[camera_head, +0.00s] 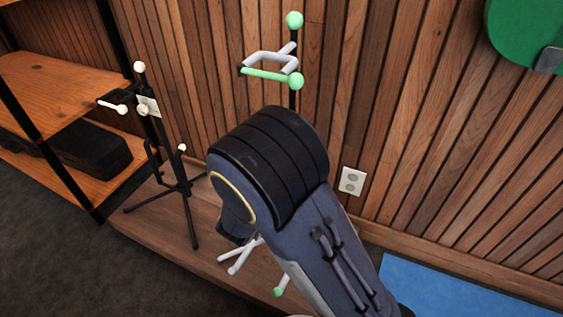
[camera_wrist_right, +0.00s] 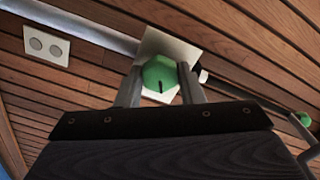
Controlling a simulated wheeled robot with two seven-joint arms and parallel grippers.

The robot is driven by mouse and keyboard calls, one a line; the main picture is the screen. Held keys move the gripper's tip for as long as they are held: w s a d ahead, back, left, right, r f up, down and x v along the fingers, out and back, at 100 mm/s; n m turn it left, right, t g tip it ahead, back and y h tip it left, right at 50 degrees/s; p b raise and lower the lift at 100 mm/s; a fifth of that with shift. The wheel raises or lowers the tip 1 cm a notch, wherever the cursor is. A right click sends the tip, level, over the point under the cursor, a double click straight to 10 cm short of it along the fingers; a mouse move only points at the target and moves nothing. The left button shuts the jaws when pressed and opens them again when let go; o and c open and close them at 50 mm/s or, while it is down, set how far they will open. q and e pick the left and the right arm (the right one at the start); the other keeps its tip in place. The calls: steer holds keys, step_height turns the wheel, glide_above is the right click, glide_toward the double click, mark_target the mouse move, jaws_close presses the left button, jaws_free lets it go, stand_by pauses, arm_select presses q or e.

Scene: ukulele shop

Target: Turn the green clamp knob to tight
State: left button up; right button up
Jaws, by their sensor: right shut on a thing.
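The green clamp knob (camera_wrist_right: 158,72) shows in the right wrist view, in front of a pale square plate (camera_wrist_right: 176,45), with a short dark mark on its face. My right gripper (camera_wrist_right: 161,84) has one finger on each side of the knob and is shut on it. In the head view, a stand with green ball tips (camera_head: 272,75) rises behind my right arm, which hides the knob, the gripper and the middle of the stand. My left gripper is in neither view.
A black stand with cream tips (camera_head: 165,150) stands to the left on a low wooden platform (camera_head: 175,235). A wooden shelf (camera_head: 60,90) holding a dark case (camera_head: 95,150) is farther left. The wood-slat wall with an outlet (camera_head: 351,181) is close behind. A blue mat (camera_head: 440,290) lies right.

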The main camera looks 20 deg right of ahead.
steer(key=shift+m, duration=3.8)
steer(key=o, duration=0.9)
steer(key=shift+o, duration=0.2)
steer(key=p+v, duration=0.2)
steer(key=v, duration=0.6)
